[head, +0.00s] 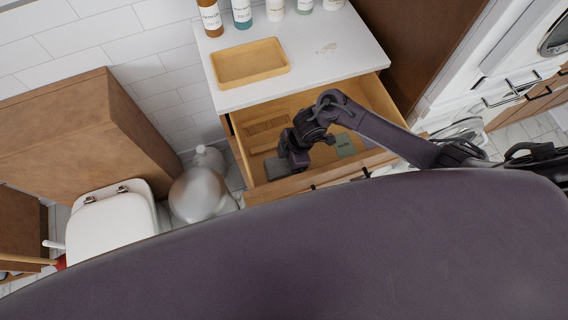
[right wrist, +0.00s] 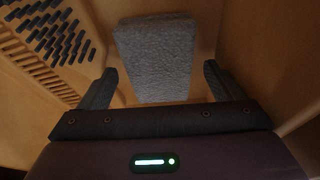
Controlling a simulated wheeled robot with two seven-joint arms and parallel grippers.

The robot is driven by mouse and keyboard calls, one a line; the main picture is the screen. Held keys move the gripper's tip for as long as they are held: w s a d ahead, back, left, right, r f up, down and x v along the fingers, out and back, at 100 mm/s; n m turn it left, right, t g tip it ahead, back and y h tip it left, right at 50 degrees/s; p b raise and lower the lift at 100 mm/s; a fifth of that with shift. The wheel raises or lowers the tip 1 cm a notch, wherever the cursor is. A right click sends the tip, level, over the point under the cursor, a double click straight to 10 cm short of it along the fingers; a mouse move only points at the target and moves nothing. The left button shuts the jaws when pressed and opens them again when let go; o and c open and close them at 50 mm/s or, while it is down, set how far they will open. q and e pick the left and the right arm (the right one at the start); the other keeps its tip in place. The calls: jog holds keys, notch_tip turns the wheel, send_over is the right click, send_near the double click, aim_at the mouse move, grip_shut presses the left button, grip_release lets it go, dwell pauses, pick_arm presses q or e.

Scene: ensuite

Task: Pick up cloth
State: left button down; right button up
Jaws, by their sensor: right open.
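The cloth is a grey, textured, folded block. In the right wrist view the cloth (right wrist: 156,60) lies in the wooden drawer, ahead of and between my open fingers. My right gripper (right wrist: 158,88) has a finger on each side of the cloth's near end, with gaps showing, and holds nothing. In the head view my right gripper (head: 287,165) reaches down into the open drawer (head: 270,192). The grey shape there is mostly covered by the gripper, so I cannot separate cloth from finger. My left gripper is not in view.
A brush or comb-like wooden item with dark bristles (right wrist: 58,32) lies left of the cloth. A green packet (head: 345,145) is in the drawer, right of my gripper. The drawer walls are close. A wooden tray (head: 250,82) and several bottles stand on the white top.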

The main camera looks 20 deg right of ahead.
jog(key=shift+a+f, duration=0.1)
jog(key=shift+f, duration=0.3)
jog(key=shift+c, duration=0.2)
jog(key=c, duration=1)
notch_tip(320, 180, up, 12)
notch_tip(320, 180, up, 8)
jog(key=p, duration=0.3)
send_over(285, 163)
jog(key=shift+s, duration=0.15)
